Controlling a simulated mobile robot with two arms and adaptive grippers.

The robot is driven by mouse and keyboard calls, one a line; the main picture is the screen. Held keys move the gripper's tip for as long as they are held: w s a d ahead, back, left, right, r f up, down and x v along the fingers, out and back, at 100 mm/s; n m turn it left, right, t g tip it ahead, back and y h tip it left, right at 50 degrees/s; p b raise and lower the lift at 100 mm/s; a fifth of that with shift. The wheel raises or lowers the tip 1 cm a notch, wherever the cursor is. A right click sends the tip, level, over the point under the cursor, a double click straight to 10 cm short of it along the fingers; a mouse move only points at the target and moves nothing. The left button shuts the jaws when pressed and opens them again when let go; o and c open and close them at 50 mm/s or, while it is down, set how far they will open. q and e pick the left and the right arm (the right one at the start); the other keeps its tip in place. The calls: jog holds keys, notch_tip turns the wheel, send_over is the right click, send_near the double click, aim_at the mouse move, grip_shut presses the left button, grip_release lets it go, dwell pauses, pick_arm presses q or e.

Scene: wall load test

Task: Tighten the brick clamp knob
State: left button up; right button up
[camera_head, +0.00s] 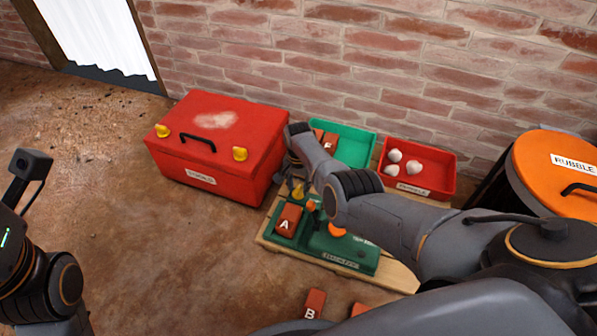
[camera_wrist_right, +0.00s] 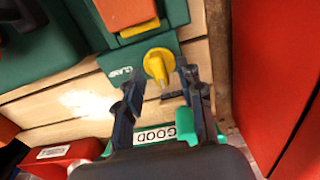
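The green brick clamp (camera_head: 335,250) lies on a wooden board and holds a red brick marked A (camera_head: 288,219). Its yellow knob (camera_head: 298,191) is at the far left end; it also shows in the right wrist view (camera_wrist_right: 157,64). My right gripper (camera_head: 294,178) points down at the knob, partly hidden by its arm. In the right wrist view, the right gripper's fingers (camera_wrist_right: 158,78) are spread, one on each side of the knob, with visible gaps. My left arm shows at the left edge, but its fingers are not visible.
A red toolbox (camera_head: 222,140) with yellow latches stands close left of my right gripper. Behind are a green tray (camera_head: 355,146) with bricks and a red tray (camera_head: 436,175) with white lumps. An orange-lidded rubble bin (camera_head: 555,165) is right. Loose brick B (camera_head: 314,302) lies in front.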

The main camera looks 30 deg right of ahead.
aim_at(298, 189)
notch_tip(298, 189, up, 11)
dwell(0.5)
jog(key=shift+r, duration=0.1)
